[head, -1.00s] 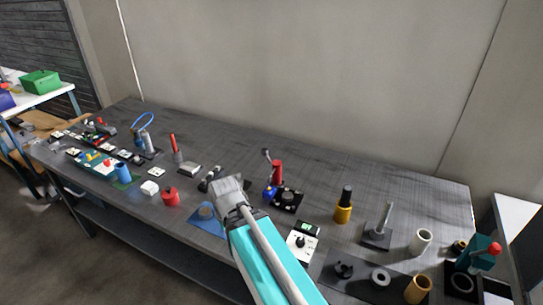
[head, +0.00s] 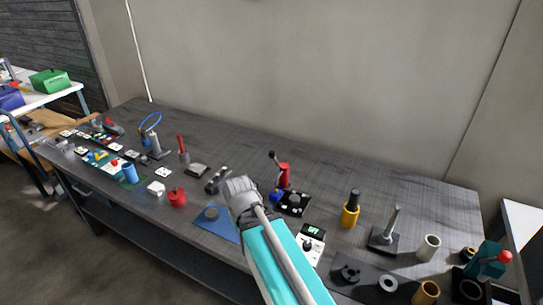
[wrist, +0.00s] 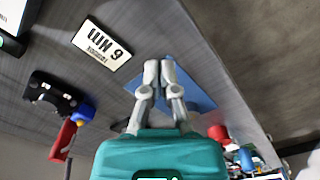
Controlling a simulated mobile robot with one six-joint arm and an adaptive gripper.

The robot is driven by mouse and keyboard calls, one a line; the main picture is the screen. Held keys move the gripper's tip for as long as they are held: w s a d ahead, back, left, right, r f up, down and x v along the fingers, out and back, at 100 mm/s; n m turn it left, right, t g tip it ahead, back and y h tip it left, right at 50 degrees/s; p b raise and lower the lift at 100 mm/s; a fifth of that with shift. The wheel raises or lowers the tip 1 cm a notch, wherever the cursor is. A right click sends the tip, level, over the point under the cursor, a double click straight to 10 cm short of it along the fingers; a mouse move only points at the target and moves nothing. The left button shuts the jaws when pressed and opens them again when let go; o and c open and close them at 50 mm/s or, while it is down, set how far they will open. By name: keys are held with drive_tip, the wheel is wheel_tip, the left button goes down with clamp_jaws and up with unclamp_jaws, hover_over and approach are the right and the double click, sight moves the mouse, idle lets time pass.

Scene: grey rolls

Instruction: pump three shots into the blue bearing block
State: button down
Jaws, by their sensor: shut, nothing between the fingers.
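A red upright pump-like device (head: 284,173) with a dark lever and ball top stands behind a black plate (head: 296,205) on the table. A small blue part (head: 276,195) sits at its left foot; it may be the bearing block. In the wrist view the red body (wrist: 62,140), blue part (wrist: 84,115) and black plate (wrist: 50,97) are at the left, apart from my gripper. My gripper (wrist: 158,66) is shut and empty, its fingertips above the table near a blue mat (wrist: 195,90).
The blue mat (head: 218,226) lies left of my arm, with a red pot (head: 177,198) farther left. A white panel (head: 311,249) is right of my arm. A yellow bottle (head: 350,214) and a grey post on a base (head: 384,238) stand farther right. Several small items crowd the left end.

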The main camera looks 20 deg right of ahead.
drive_tip(key=w+d+r+m+p, duration=0.6)
drive_tip(key=w+d+r+p, duration=0.4)
drive_tip(key=w+d, duration=0.3)
drive_tip(key=w+d+r+m+p, duration=0.6)
drive_tip(key=w+d+r+p, duration=0.5)
drive_tip(key=w+d, duration=0.3)
drive_tip(key=shift+d+m+y, duration=0.3)
drive_tip(key=shift+y, duration=0.1)
drive_tip(key=shift+f, duration=0.1)
drive_tip(key=b, duration=1.1)
hover_over(275, 160)
drive_tip(key=d, duration=0.1)
drive_tip(key=shift+w+f, duration=0.2)
drive_tip(key=shift+f, duration=2.4)
drive_tip(key=shift+w+f, duration=0.15)
drive_tip(key=shift+f, duration=2.4)
